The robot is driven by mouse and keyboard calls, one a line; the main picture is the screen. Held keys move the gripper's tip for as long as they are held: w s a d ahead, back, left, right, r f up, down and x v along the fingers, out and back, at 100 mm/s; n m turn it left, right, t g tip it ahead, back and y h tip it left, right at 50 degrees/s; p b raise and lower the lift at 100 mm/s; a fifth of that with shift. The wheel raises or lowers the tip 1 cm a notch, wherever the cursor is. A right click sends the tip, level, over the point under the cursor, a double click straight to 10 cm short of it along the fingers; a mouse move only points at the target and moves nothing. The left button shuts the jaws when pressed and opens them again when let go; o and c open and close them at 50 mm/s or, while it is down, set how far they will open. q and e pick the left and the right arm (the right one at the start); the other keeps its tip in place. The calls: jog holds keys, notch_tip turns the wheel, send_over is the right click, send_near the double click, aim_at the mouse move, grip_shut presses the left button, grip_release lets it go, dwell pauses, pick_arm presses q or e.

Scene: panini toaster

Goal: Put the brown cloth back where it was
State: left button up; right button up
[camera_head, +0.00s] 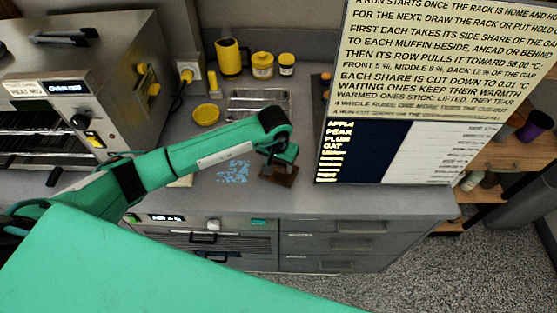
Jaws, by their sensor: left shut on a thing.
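The brown cloth (278,177) is a small dark brown flat piece at the counter's front part, right of the middle. My left gripper (279,166) comes down over it from above, at the end of the green left arm, and is shut on it. The gripper hides part of the cloth. I cannot tell whether the cloth lies on the counter or hangs just above it. My right gripper is not in view.
A blue-patterned patch (233,172) lies left of the cloth. A wire rack (259,104) and a yellow dish (206,114) are behind. A steel toaster oven (85,95) stands left; a tall text board (425,90) rises close on the right. Drawers (335,243) front the counter.

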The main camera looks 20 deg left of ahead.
aim_at(277, 174)
pick_arm(q)
jog(key=shift+f, duration=0.2)
jog(key=o, duration=1.1)
jog(key=shift+c, duration=0.2)
jog(key=shift+r, duration=0.15)
jog(key=shift+r, duration=0.2)
notch_tip(277, 174, up, 12)
jog(key=s+b, duration=0.1)
jog(key=b, duration=0.3)
jog(key=shift+s+f, duration=0.15)
jog(key=shift+s, duration=0.05)
jog(key=shift+a, duration=0.1)
